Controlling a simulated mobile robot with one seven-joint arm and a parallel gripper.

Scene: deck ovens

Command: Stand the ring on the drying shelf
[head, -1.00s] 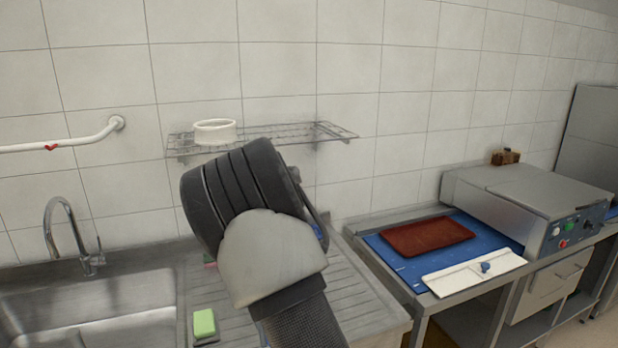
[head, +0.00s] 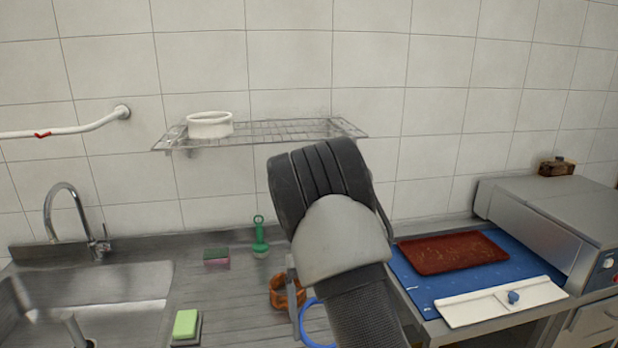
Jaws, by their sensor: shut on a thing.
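A blue ring (head: 304,327) shows low in the head view, partly hidden by my forearm. My gripper (head: 292,285) is mostly hidden behind my dark wrist; only a grey piece shows at its left. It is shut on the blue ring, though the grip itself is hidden. The drying shelf (head: 290,130) is a wire rack on the tiled wall, above and behind my wrist. Its middle and right look bare.
A white round dish (head: 209,125) occupies the shelf's left end. An orange-brown object (head: 278,298), green brush (head: 260,243), sponge (head: 216,260) and green block (head: 185,323) are near the sink (head: 95,295). A red tray (head: 453,254) lies at right.

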